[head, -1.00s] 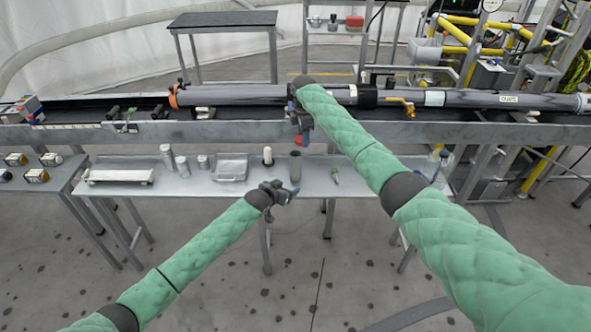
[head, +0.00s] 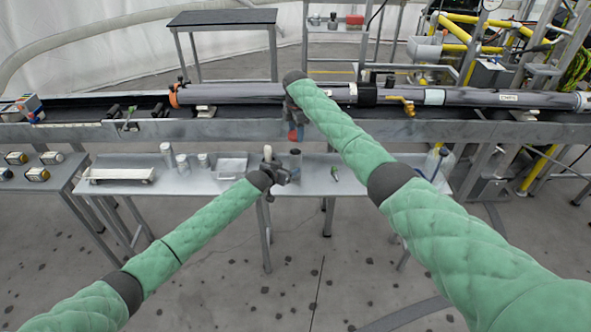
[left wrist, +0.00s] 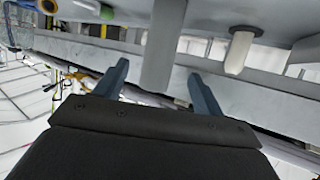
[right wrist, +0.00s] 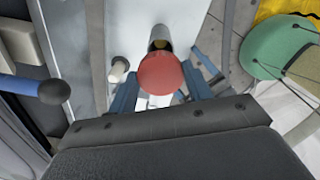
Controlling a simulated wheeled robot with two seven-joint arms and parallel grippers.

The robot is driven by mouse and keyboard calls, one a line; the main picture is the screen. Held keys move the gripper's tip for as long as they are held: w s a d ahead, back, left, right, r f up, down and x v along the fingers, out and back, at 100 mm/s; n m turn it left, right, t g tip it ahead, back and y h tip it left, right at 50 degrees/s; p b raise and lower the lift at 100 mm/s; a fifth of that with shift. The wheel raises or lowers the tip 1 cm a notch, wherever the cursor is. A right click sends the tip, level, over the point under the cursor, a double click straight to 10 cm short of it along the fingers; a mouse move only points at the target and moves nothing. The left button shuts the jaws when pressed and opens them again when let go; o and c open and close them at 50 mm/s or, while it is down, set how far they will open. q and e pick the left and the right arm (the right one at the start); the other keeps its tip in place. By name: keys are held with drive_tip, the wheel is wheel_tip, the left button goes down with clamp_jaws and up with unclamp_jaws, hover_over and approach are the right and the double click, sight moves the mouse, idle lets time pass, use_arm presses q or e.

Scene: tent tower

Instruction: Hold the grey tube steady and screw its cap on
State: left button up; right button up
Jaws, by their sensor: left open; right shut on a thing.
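The grey tube (head: 295,153) stands upright on the low metal bench. In the left wrist view the grey tube (left wrist: 163,38) shows between the spread fingers of my left gripper (left wrist: 159,72), which is open with a gap on each side. In the head view my left gripper (head: 285,174) is at the tube and partly covers it. The red cap (right wrist: 160,74) is held by my right gripper (right wrist: 161,88), shut on it. In the head view the cap (head: 296,134) hangs above the tube, apart from it. The tube's open mouth (right wrist: 160,36) shows beyond the cap.
A white peg (head: 267,153) stands just left of the tube. A shallow tray (head: 231,166), several pale cylinders (head: 167,155) and a small green-handled item (head: 334,173) are on the bench. A long rail with a dark pipe (head: 235,93) runs behind.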

sight(297, 161)
use_arm(q)
drive_tip(key=x, duration=0.9)
drive_tip(key=shift+w+d+f, duration=0.1)
drive_tip(key=shift+w+f, duration=0.05)
drive_tip(key=shift+w, duration=0.1)
drive_tip(key=shift+c, duration=0.2)
drive_tip(key=c, duration=1.4)
use_arm(e)
drive_tip(key=shift+f, duration=2.45)
drive_tip(key=shift+f, duration=0.2)
drive_tip(key=shift+f, duration=0.7)
drive_tip(key=shift+s+f, duration=0.1)
drive_tip(key=shift+f, duration=0.2)
